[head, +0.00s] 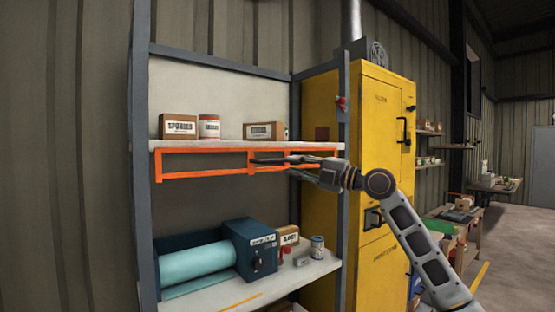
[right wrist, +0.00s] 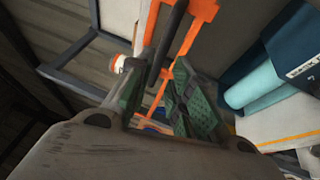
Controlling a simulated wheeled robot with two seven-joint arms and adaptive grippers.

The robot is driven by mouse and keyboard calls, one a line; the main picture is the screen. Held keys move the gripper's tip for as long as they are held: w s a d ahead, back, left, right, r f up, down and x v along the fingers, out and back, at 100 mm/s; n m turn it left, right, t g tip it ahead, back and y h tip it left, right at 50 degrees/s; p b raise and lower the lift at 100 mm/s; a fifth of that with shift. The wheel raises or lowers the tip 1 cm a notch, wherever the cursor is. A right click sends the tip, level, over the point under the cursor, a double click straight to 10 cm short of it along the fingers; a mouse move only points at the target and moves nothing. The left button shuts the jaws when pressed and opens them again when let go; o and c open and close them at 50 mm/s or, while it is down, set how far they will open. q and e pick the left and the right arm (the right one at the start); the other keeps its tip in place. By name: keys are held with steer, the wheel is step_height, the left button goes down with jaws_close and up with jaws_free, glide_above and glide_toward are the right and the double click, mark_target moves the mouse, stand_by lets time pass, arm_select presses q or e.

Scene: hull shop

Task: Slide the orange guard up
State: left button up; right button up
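The orange guard (head: 205,151) is an open frame of thin bars along the front of the upper shelf (head: 225,143). It hangs below the shelf edge, in front of the gap between the two shelves. My right gripper (head: 272,165) reaches in from the right at the guard's right half, with its fingers pointing left. In the right wrist view its green-padded fingers (right wrist: 158,100) are apart, and the orange guard (right wrist: 203,10) shows beyond and between them. I cannot tell whether they touch it. My fingers hide part of the guard. My left gripper is out of view.
A blue machine with a teal roll (head: 195,261), a box and a can (head: 317,246) stand on the lower shelf. A yellow cabinet (head: 376,110) stands close on the right.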

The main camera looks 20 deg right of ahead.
mark_target(280, 161)
steer(key=p+x, duration=0.1)
steer(key=x, duration=0.4)
steer(key=shift+w+a+r, duration=0.1)
steer(key=shift+w+r, duration=0.05)
steer(key=shift+w+a, duration=0.45)
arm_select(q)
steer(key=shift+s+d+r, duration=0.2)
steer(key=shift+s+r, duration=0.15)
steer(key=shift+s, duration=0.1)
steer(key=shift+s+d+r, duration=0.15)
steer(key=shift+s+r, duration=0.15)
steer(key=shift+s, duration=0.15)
arm_select(e)
jaws_close()
